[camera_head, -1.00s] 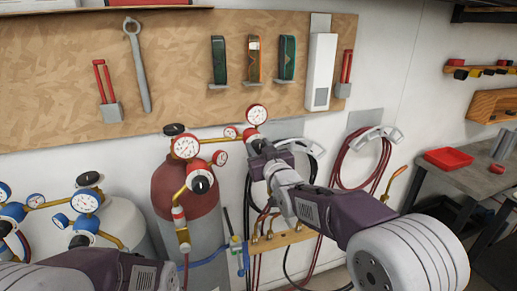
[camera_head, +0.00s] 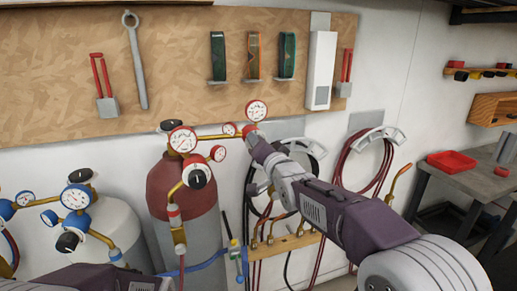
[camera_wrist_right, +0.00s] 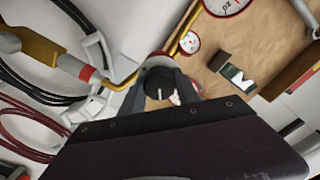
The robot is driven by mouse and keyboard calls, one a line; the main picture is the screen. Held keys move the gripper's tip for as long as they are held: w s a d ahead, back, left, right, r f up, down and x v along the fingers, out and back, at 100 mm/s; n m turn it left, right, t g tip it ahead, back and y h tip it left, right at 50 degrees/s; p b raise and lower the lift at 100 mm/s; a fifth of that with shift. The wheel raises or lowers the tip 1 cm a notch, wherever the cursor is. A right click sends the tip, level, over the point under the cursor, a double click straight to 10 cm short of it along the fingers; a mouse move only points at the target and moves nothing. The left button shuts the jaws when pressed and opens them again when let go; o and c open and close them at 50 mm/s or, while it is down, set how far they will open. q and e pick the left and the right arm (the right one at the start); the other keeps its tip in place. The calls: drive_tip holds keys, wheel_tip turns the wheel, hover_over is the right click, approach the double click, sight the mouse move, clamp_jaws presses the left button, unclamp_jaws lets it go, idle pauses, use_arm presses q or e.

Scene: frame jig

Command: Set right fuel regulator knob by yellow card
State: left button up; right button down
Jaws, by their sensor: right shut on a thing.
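The right fuel regulator (camera_head: 257,111) has a round white gauge with a red rim. It stands at the wall end of a brass pipe, right of the red cylinder (camera_head: 183,190). My right gripper (camera_wrist_right: 160,85) is at this regulator and shut on its black knob (camera_wrist_right: 159,83). The knob sits between the two fingers in the right wrist view, with a pale mark on its face. In the head view my gripper and wrist hide the knob. I see no yellow card that I can make out. My left gripper is out of view; only part of my left arm shows at the bottom left.
Another regulator (camera_head: 182,140) with a black knob (camera_head: 197,175) is on the red cylinder. Blue-bodied regulators (camera_head: 77,197) stand at the left. Hoses (camera_head: 365,165) hang on the wall to the right. A bench with a red tray (camera_head: 451,162) is further right.

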drive_tip(key=m+b, duration=0.1)
drive_tip(key=m, duration=0.2)
drive_tip(key=shift+m, duration=0.4)
drive_tip(key=m+b, duration=0.1)
drive_tip(key=m, duration=0.3)
drive_tip(key=shift+m, duration=0.3)
drive_tip(key=m, duration=0.4)
drive_tip(key=shift+f, duration=0.15)
drive_tip(key=m, duration=0.4)
drive_tip(key=shift+b, duration=0.4)
drive_tip(key=shift+f+m, duration=0.1)
drive_tip(key=shift+m, duration=0.4)
drive_tip(key=c, duration=0.9)
unclamp_jaws()
drive_tip(key=shift+s, duration=0.1)
